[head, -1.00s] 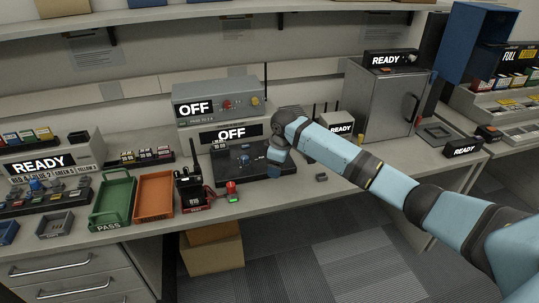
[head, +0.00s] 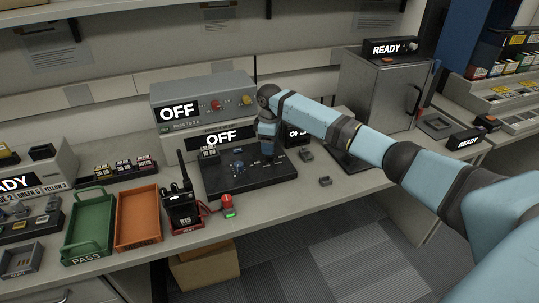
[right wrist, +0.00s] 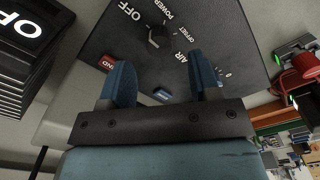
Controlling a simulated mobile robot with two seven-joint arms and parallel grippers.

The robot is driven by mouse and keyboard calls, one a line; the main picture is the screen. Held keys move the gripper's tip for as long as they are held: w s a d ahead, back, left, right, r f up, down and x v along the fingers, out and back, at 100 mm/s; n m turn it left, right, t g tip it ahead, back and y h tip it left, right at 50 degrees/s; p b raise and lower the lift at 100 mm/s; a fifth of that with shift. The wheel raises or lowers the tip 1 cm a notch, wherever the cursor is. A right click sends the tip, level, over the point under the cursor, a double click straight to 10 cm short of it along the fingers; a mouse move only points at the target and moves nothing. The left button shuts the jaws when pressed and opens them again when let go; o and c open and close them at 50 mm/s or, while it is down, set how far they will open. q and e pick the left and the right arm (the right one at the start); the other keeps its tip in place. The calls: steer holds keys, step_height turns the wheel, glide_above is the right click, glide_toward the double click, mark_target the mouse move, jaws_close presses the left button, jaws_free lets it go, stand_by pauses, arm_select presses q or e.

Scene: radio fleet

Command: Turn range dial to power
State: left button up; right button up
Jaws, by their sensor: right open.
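The range dial (right wrist: 160,38) is a dark round knob on a black panel (right wrist: 215,35). White labels around it read OFF, POWER, OFFSET and AIR. I cannot tell for sure which label its pointer faces. In the head view the black panel (head: 270,177) lies on the bench below a display reading OFF (head: 221,138). My right gripper (head: 267,151) is over the panel's right part. In the right wrist view its two blue fingers (right wrist: 162,82) are open and empty, with the dial beyond their tips, apart from them. My left gripper is not in view.
An orange tray (head: 138,217) and a green tray (head: 90,226) lie further left. A grey instrument (head: 205,97) stands behind. A small grey block (head: 325,181) lies right on the bench.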

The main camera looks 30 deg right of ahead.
mark_target(270, 157)
steer(key=shift+f, duration=2.2)
steer(key=shift+c, duration=0.2)
steer(key=c, duration=0.9)
